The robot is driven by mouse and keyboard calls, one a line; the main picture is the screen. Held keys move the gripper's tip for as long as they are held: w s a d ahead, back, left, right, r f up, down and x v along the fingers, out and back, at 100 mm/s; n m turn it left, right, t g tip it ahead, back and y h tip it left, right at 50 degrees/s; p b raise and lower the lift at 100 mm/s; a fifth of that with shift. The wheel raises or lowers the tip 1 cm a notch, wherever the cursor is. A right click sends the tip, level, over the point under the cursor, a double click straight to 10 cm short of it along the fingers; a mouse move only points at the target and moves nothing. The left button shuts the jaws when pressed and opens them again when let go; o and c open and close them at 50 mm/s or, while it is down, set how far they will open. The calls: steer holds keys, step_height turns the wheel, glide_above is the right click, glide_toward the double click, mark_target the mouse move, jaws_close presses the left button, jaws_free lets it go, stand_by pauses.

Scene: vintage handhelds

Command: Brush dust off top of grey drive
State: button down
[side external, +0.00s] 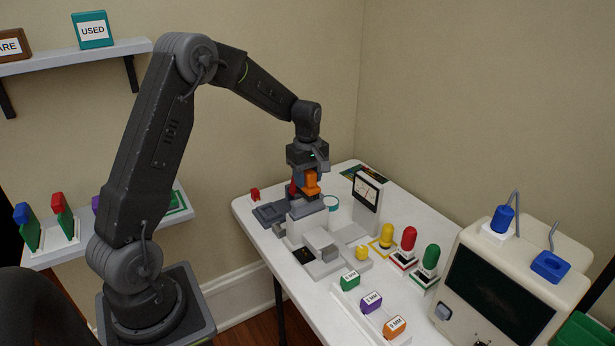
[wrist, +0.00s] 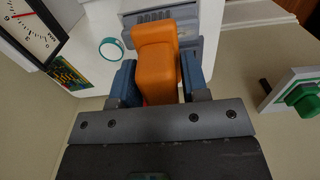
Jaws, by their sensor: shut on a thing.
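My gripper (side external: 303,183) is shut on an orange block-shaped piece (side external: 311,180), which I take to be the brush's handle. In the wrist view the same orange piece (wrist: 155,48) sits between the two blue-grey fingers. A bit of red shows beside it in the side view. No bristles can be made out. My gripper is just above a light grey block-shaped unit (side external: 306,221) on the white table, possibly the grey drive. A grey slotted part (wrist: 183,20) shows behind the orange piece in the wrist view. Whether the held piece touches the unit, and any dust, I cannot tell.
A dial meter (side external: 367,193) stands close on the right, beside a teal-rimmed round item (side external: 331,203). Yellow (side external: 386,236), red (side external: 408,239) and green (side external: 430,257) knobs stand toward the right. A cream console (side external: 510,280) fills the right front. A small red block (side external: 255,194) lies at the left edge.

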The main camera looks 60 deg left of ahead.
steer(key=shift+f, duration=0.65)
steer(key=shift+s+r, duration=0.1)
steer(key=shift+s, duration=1.3)
steer(key=shift+w, duration=2.8)
steer(key=shift+s, duration=2.8)
steer(key=shift+w, duration=0.1)
